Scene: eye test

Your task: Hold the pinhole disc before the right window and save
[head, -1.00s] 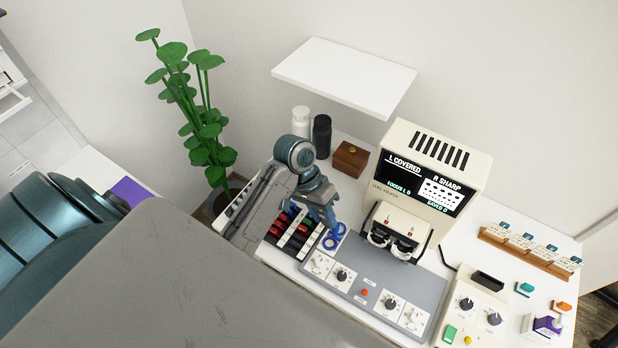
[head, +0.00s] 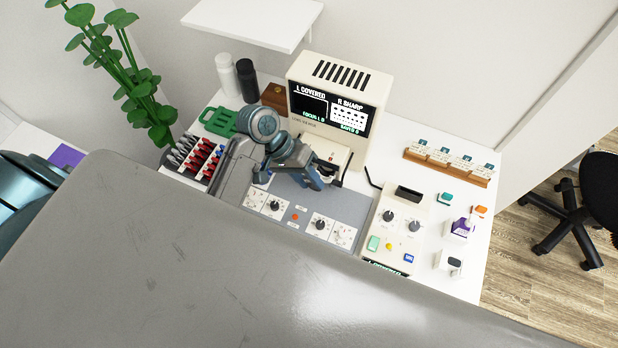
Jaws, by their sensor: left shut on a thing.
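The cream lens viewer (head: 318,135) has a screen (head: 330,108) reading "L COVERED", "R SHARP", "FOCUS L 0" and "SAVED 0"; the last digits are small. My left gripper (head: 317,177) is in front of the viewer's window part (head: 330,152), shut on a small blue thing (head: 315,182). Most of that thing is hidden by the fingers, so I cannot tell whether it is the pinhole disc. The gripper and wrist hide the left window and most of the right one. I cannot tell whether the blue thing touches the window. My right gripper is not in view.
A grey panel with dials (head: 295,217) lies before the viewer. A cream control box (head: 399,224) with knobs and coloured buttons stands right of it. A card rack (head: 448,165) is behind. A tool rack (head: 198,157), a green holder (head: 219,121) and bottles (head: 247,80) stand left.

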